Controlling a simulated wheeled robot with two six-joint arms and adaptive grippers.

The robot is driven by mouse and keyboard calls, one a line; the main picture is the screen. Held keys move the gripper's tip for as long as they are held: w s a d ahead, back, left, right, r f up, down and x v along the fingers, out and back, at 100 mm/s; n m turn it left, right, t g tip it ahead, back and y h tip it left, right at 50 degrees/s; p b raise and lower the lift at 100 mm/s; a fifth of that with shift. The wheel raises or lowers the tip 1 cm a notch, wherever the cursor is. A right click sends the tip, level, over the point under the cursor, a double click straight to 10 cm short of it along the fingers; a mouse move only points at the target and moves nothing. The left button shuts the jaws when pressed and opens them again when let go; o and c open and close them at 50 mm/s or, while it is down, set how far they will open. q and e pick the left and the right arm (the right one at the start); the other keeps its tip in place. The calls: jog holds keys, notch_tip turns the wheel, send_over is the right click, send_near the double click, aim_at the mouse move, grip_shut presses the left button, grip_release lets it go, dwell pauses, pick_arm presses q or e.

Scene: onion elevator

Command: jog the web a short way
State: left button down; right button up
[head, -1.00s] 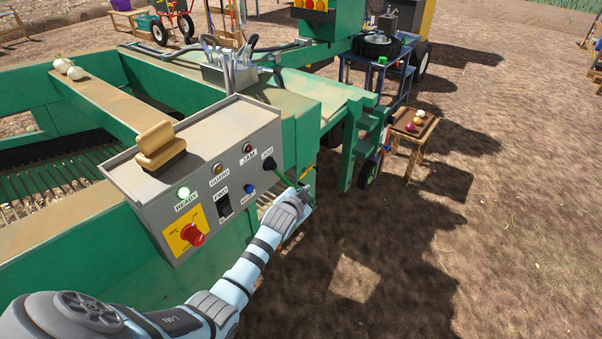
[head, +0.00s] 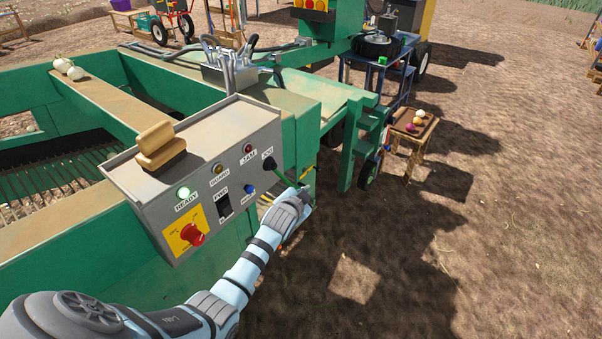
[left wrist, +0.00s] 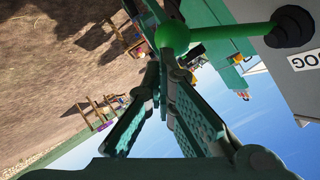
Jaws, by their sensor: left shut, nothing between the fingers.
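The grey control box (head: 232,140) on the green machine carries the JOG lever: a black boot (head: 269,163) with a green rod (head: 285,179) tilted toward my gripper. In the left wrist view the lever's green ball end (left wrist: 165,36) is right at my fingertips; I cannot tell if they touch. My left gripper (head: 305,193) is shut and empty, and its fingers meet in the left wrist view (left wrist: 163,68). The web of bars (head: 50,180) lies inside the green frame at left, partly hidden by the box. My right gripper is not in view.
The box also has a lit green READY lamp (head: 184,193), a red knob on a yellow plate (head: 192,234), a blue button (head: 249,188) and a tan block (head: 160,146) on top. A small table with onions (head: 414,124) stands at right. Bare soil lies right of my arm.

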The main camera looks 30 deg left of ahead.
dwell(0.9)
pick_arm(q)
jog(key=w+d+r+p+v, duration=0.1)
jog(key=d+p+v, duration=0.1)
jog(key=p+v, duration=0.5)
jog(key=v, duration=0.6)
jog(key=shift+w+r, duration=0.25)
jog(key=shift+r, duration=0.1)
